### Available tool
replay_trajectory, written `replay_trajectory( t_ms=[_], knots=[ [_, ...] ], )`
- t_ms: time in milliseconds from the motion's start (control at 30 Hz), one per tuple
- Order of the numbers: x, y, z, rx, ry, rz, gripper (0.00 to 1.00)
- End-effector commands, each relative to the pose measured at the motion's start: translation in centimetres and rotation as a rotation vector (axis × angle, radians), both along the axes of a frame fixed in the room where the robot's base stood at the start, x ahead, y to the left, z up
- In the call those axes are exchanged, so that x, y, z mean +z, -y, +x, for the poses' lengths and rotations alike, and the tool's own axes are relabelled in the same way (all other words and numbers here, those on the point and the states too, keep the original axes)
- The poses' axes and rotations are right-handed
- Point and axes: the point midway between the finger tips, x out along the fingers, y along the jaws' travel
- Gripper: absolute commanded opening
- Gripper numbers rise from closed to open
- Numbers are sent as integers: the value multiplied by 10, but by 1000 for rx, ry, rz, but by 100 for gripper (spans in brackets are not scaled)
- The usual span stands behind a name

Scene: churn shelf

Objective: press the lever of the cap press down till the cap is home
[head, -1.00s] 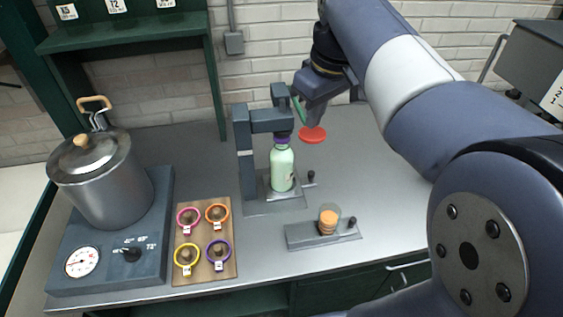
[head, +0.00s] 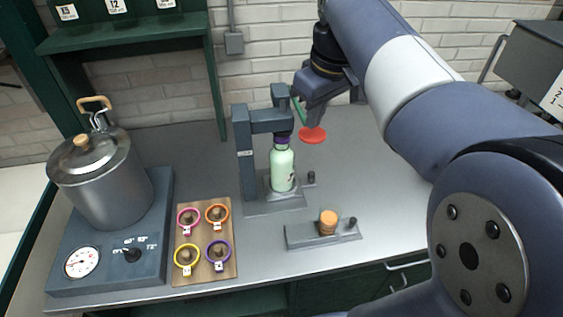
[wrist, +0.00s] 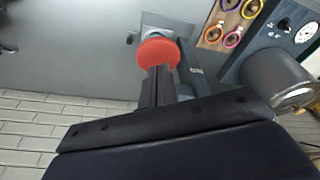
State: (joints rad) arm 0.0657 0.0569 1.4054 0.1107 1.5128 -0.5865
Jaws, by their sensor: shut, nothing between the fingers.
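The cap press (head: 243,150) is a dark grey frame on the bench. A pale green bottle (head: 282,170) stands upright in it, with a purple cap (head: 282,139) at its top under the press head. A green bar (head: 298,110), apparently the lever, shows beside my gripper, with a red disc (head: 312,135) below it. My gripper (head: 314,121) is shut and empty, pointing down just above the red disc. In the wrist view the red disc (wrist: 158,52) lies at the fingertips (wrist: 158,74); I cannot tell whether they touch it.
A small grey fixture (head: 300,236) with a tan-orange round piece (head: 328,222) stands in front of the press. A wooden board (head: 206,265) with several coloured rings and a steel pot (head: 105,185) on a heater are at left.

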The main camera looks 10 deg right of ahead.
Motion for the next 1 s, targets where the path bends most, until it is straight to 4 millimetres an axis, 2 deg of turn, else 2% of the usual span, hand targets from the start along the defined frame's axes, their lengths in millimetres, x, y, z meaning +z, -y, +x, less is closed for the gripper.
replay_trajectory(
  t_ms=[500, 1000],
  knots=[
    [-1, 0, 0, 0, 0, 0, 0],
    [-14, 0, 0, 0, 0, 0, 0]
  ],
)
